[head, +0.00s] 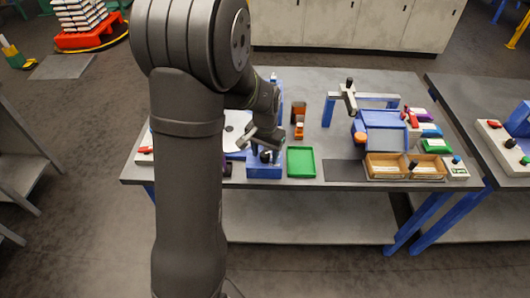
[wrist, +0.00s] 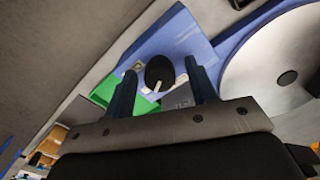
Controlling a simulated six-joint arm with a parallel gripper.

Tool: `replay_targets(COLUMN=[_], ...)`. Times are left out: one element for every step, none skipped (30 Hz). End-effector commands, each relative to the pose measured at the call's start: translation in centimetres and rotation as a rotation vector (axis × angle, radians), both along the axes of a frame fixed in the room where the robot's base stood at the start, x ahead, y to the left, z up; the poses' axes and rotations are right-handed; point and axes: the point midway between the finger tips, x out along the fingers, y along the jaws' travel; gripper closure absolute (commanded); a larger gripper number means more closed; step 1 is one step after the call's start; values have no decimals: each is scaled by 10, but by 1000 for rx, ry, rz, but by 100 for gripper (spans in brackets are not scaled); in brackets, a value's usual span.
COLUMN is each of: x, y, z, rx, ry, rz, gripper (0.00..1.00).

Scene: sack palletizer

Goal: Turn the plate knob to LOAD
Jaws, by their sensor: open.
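The plate knob (wrist: 159,72) is a black round knob on a blue housing (wrist: 185,40) in the wrist view. A white pointer mark shows by its lower edge. My gripper (wrist: 161,78) is open, with one dark finger on each side of the knob in the picture. I cannot tell whether the fingers touch it. In the head view my gripper (head: 264,150) is over the front of the blue housing (head: 264,171), and the knob is mostly hidden there. Label text on the housing is too small to read.
A white round plate (wrist: 275,65) lies right of the knob in the wrist view. A green tray (head: 301,162) stands right of the housing in the head view. Wooden bins (head: 386,179), a blue machine (head: 384,125) and a small control box (head: 457,172) stand further right.

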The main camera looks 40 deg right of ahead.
Motion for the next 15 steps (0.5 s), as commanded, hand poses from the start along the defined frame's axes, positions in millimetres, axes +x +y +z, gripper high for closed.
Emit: replay_targets(x=[0, 0, 0, 0, 0, 0, 0, 0, 0, 0, 0, 0, 0, 0, 0], y=[0, 0, 0, 0, 0, 0, 0, 0, 0, 0, 0, 0, 0, 0, 0], z=[0, 0, 0, 0, 0, 0, 0, 0, 0, 0, 0, 0, 0, 0, 0], rx=[0, 0, 0, 0, 0, 0, 0, 0, 0, 0, 0, 0, 0, 0, 0], ry=[0, 0, 0, 0, 0, 0, 0, 0, 0, 0, 0, 0, 0, 0, 0], rz=[0, 0, 0, 0, 0, 0, 0, 0, 0, 1, 2, 5, 8, 13, 22], gripper=[54, 60, 67, 73, 79, 87, 93, 93, 92, 92, 92, 92, 92, 92, 92])
